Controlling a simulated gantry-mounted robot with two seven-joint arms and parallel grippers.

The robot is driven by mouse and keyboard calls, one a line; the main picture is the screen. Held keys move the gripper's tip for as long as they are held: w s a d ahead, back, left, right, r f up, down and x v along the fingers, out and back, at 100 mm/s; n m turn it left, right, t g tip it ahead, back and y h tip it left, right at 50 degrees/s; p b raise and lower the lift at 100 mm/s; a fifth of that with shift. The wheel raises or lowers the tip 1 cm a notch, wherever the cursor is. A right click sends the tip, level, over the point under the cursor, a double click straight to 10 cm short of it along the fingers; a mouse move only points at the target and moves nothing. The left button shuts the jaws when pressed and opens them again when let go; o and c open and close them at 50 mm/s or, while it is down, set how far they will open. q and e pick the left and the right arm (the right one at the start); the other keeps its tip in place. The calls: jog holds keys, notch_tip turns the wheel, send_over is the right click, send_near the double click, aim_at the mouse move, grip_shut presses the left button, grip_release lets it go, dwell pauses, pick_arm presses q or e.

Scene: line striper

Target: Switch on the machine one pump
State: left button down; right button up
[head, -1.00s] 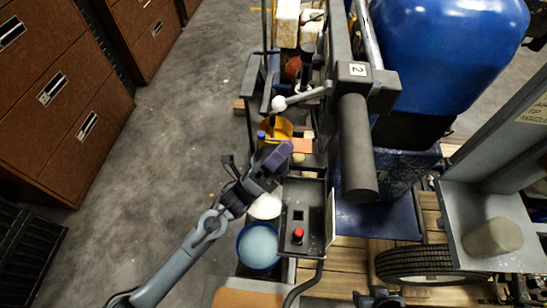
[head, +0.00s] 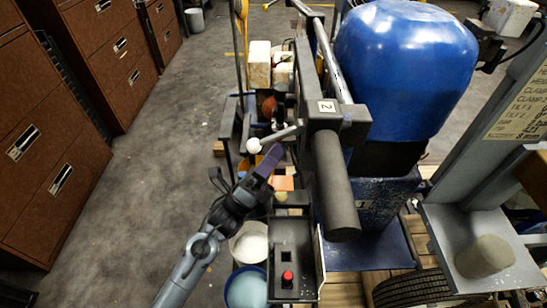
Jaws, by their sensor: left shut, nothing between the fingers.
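A large blue machine (head: 405,70) stands right of centre. A lever with a white knob (head: 253,146) sticks out to the left of the bar. Below is a black control box (head: 307,262) with a red button (head: 287,279) and a small dark switch (head: 286,256). My left gripper (head: 268,164), with purple fingers, is shut and empty, just below the lever in the picture. Contact cannot be told. My right gripper is not seen.
White (head: 249,243) and blue (head: 246,288) buckets stand below my left arm. Brown drawer cabinets (head: 50,160) line the left side. A grey post with a plate (head: 470,250) and a tyre (head: 410,292) are at right. The grey floor (head: 160,180) at left is clear.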

pick_arm(q)
jog(key=shift+a+r+m+g+p, duration=0.15)
jog(key=shift+a+m+g+p, duration=0.05)
jog(key=shift+m+g+p, duration=0.35)
jog(key=shift+r, duration=0.1)
